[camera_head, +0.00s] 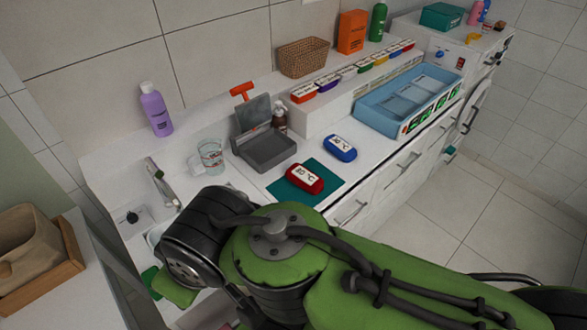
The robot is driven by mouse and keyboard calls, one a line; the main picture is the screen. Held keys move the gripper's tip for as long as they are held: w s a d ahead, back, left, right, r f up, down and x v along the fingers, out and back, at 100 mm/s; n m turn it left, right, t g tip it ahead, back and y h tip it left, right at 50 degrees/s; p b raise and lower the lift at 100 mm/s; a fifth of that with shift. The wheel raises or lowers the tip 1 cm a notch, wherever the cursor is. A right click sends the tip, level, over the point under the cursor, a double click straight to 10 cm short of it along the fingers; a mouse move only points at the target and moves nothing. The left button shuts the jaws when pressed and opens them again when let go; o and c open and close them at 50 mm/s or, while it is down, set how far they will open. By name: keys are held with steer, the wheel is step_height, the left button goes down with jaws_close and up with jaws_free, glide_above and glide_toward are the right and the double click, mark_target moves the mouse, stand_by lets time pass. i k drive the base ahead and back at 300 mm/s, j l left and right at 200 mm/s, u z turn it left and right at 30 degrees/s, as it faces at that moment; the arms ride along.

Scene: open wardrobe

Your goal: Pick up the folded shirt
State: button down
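I cannot make out a folded shirt in this view. A tan, soft-looking item (28,243) sits in a wooden tray (72,262) at the left edge; I cannot tell what it is. My green and black arm fills the bottom centre and right and hides part of the counter and sink. My gripper's fingers do not show. A pale pinkish patch under the arm at the bottom is too hidden to name.
On the white counter (255,180) stand a purple bottle (156,110), a glass (211,155), a grey open box (265,148), a red case (305,179) on a teal mat (326,190), a blue case (340,148) and a blue tray (381,108). The tiled floor (490,220) at right is clear.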

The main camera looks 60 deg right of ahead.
mark_target(335, 144)
steer(key=z, duration=2.6)
steer(key=i+l+u, duration=0.1)
steer(key=l+u, duration=0.55)
steer(key=i+l+u, duration=0.1)
steer(key=l+u, duration=0.25)
steer(key=i+l+u, duration=0.15)
steer(key=u, duration=0.2)
steer(key=l+u, duration=0.35)
steer(key=i+l+u, duration=0.15)
steer(key=u, duration=0.2)
